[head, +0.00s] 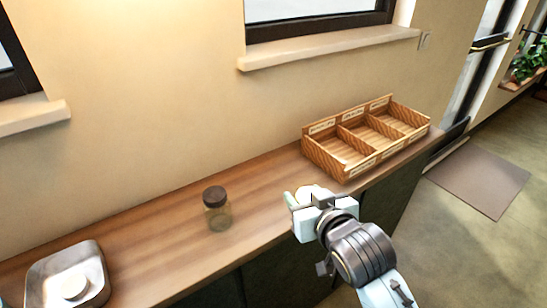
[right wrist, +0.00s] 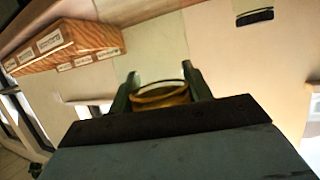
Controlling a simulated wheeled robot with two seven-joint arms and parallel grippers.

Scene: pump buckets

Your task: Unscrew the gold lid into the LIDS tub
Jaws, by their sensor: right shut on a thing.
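My right gripper (head: 301,198) is at the front edge of the counter, right of the middle in the head view. It is shut on a round gold lid, whose gold rim (right wrist: 160,97) shows between the two fingers in the right wrist view. Whether a jar is attached to the lid is hidden. A grey metal tub (head: 38,293) stands at the far left of the counter, well away from my right gripper, with a pale round thing inside. No LIDS lettering is readable on it. My left gripper is not in view.
A glass jar with a dark brown lid (head: 217,208) stands upright mid-counter, between tub and right gripper. A wooden divided box (head: 340,168) with labels is behind my right gripper; it also shows in the right wrist view (right wrist: 62,46). The wooden counter (head: 150,235) is otherwise clear.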

